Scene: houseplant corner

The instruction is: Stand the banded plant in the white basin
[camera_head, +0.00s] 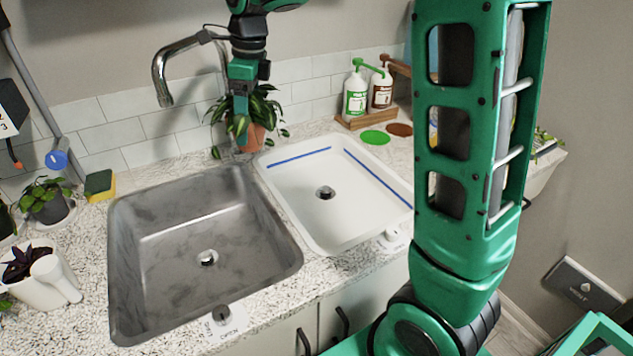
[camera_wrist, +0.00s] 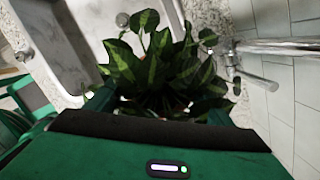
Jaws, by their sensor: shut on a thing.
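A leafy plant with pale-streaked green leaves (camera_head: 262,108) in a terracotta pot (camera_head: 254,139) is at the back of the counter, behind the sinks. My gripper (camera_head: 241,108) reaches down from above and is shut on this plant; leaves hide the fingertips and the exact grip. The pot looks upright; I cannot tell whether it touches the counter. In the wrist view the leaves (camera_wrist: 160,68) fill the space beyond my gripper (camera_wrist: 160,112). The white basin (camera_head: 345,212), with blue lines inside and a drain in its floor, is empty, in front and right of the plant.
A steel basin (camera_head: 165,225) is left of the white one. A tap (camera_head: 163,70) arches over the back. Soap bottles (camera_head: 356,92) stand on a wooden tray at back right, near green (camera_head: 374,137) and brown discs. Other potted plants (camera_head: 45,200) and a sponge (camera_head: 99,185) are left.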

